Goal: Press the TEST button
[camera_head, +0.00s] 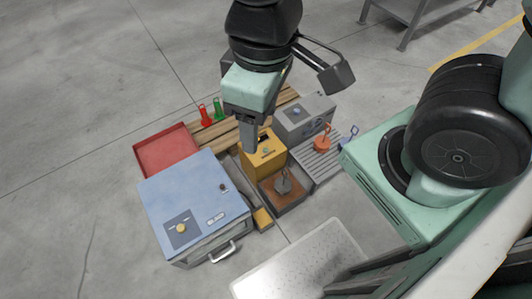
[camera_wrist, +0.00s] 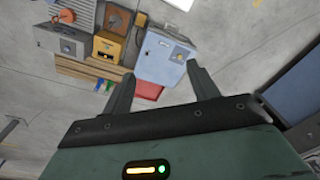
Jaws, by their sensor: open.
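No lettering is readable, so I cannot tell which button is marked TEST. A blue box (camera_head: 208,180) has a yellow round button (camera_head: 181,228) on a dark plate, a small label and a front handle. A grey box (camera_head: 312,122) has a dark panel with a small knob. My gripper (camera_head: 248,145) hangs above the yellow box in the head view, hiding part of it. In the wrist view my gripper (camera_wrist: 160,75) has its fingers spread and empty, with the blue box (camera_wrist: 160,58) beyond them.
A red tray (camera_head: 151,157) and wooden slats (camera_head: 190,128) with red and green tags (camera_head: 206,116) lie behind. A brown-floored tray (camera_head: 289,204) holds a grey object, and a ribbed grey tray (camera_head: 308,164) holds an orange one. Floor is clear at left.

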